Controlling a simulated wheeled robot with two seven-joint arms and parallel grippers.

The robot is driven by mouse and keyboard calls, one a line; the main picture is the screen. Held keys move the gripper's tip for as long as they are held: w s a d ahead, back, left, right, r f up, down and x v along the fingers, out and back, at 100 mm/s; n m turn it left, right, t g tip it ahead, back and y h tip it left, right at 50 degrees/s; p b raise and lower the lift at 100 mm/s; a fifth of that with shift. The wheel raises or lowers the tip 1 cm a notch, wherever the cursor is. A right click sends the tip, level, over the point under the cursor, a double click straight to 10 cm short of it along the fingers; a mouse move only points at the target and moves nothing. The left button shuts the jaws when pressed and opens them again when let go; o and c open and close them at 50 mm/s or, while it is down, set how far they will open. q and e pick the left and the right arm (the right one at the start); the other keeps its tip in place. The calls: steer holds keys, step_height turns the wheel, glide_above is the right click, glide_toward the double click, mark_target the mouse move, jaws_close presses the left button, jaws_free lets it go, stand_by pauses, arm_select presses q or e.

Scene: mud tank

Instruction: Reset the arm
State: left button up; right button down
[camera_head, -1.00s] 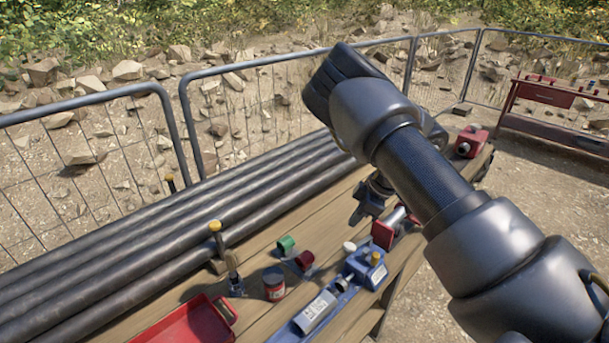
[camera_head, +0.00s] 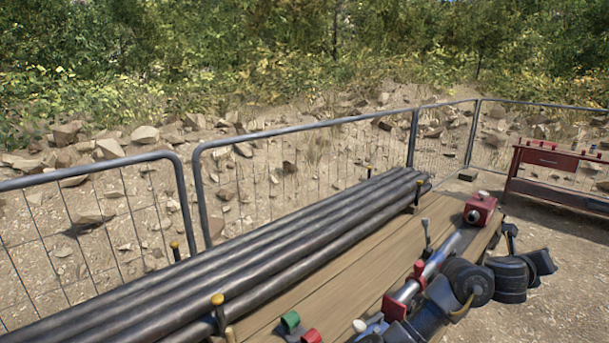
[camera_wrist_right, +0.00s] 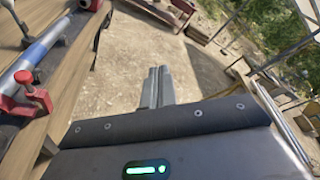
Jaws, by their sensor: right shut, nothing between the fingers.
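My right arm (camera_head: 470,285) is low beside the right edge of the wooden workbench in the head view, bent at its joints. In the right wrist view my right gripper (camera_wrist_right: 157,75) has its two fingers pressed together with nothing between them. It points past the bench edge over bare dirt ground. The gripper's fingertips cannot be made out clearly in the head view. My left gripper is in neither view.
A metal fence (camera_head: 300,150) stands behind. A red table (camera_head: 560,175) is at the far right. Open dirt lies between.

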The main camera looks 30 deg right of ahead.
steer(key=w+a+f+n+t+y, duration=0.1)
steer(key=w+a+n+t+y, duration=0.2)
steer(key=w+a+n+t, duration=1.25)
steer(key=s+a+f+n+g+y, duration=0.2)
steer(key=a+f+n+g+y, duration=0.45)
steer(key=a+f+n, duration=0.85)
steer(key=s+a+f+n+g+y, duration=0.35)
steer(key=s+a+f+n, duration=0.45)
steer(key=s, duration=0.3)
steer(key=s+a+f+n+g+y, duration=0.35)
steer(key=s+a+f+n, duration=0.25)
steer(key=s+a+n, duration=0.35)
step_height(320, 180, down, 26)
steer(key=s+a+m+g, duration=0.1)
steer(key=m, duration=0.1)
steer(key=s+d+f+g+b, duration=0.1)
steer(key=s+d+f, duration=0.2)
steer(key=s+f, duration=1.4)
steer(key=shift+f+n+g+h, duration=0.3)
steer(key=shift+f+h, duration=0.05)
steer(key=shift+h, duration=0.1)
